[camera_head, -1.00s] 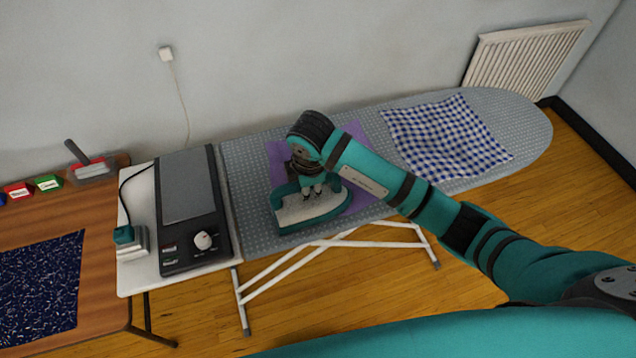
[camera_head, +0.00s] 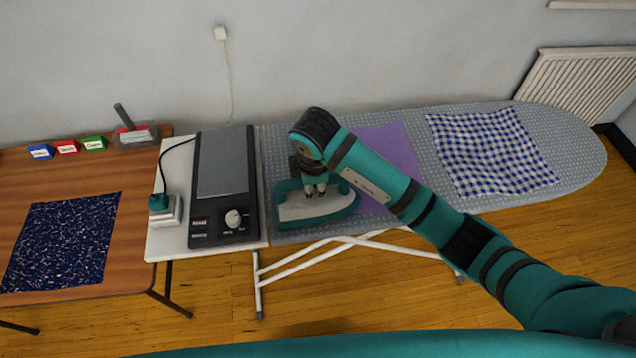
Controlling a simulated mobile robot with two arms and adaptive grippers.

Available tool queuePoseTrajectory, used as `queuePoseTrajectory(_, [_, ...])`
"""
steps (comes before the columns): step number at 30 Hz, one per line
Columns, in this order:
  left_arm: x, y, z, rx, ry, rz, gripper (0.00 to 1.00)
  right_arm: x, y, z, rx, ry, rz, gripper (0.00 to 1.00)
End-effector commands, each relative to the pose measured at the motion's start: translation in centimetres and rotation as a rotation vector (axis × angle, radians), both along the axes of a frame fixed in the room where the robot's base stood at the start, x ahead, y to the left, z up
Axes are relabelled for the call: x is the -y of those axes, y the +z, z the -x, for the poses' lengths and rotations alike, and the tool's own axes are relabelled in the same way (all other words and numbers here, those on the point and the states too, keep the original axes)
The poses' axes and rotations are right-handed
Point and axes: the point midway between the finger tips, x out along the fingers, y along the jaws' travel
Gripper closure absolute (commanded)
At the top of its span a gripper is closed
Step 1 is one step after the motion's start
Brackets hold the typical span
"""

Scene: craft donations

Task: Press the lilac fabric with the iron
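The lilac fabric (camera_head: 388,149) lies flat on the grey dotted ironing board (camera_head: 470,200), left of the checked cloth. My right arm hides part of it. The teal and white iron (camera_head: 330,208) is at the board's front left, at the left side of the lilac fabric. My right gripper (camera_head: 315,192) points down from above, shut on the iron. Its fingertips are small in view, and their contact with the handle is partly hidden. I cannot tell whether the iron's sole touches the board. My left gripper is not in view.
A blue-and-white checked cloth (camera_head: 492,152) lies on the board's right. Left of the board, a white stand (camera_head: 157,240) carries a black device (camera_head: 222,218) with a dial. A wooden table (camera_head: 130,230) with dark speckled fabric (camera_head: 62,242) is further left.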

Motion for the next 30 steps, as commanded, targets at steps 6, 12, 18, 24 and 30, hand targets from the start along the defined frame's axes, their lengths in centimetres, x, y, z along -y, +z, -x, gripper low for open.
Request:
queuePoseTrajectory(6, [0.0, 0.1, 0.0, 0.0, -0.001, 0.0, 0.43, 0.0, 0.1, 0.0, 0.0, 0.001, -0.001, 1.0])
queuePoseTrajectory(12, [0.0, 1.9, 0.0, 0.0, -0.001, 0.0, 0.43, 0.0, 2.5, -0.1, 0.003, 0.0, -0.001, 1.0])
queuePoseTrajectory(18, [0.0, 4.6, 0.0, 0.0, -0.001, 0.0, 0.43, 0.0, 6.1, -0.1, 0.005, 0.0, -0.002, 1.0])
queuePoseTrajectory(24, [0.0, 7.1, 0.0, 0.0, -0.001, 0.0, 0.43, 0.0, 9.5, -0.1, 0.005, 0.0, -0.002, 1.0])
queuePoseTrajectory(30, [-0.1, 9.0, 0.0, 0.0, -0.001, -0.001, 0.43, 0.0, 12.2, -0.1, 0.005, -0.001, -0.002, 1.0])
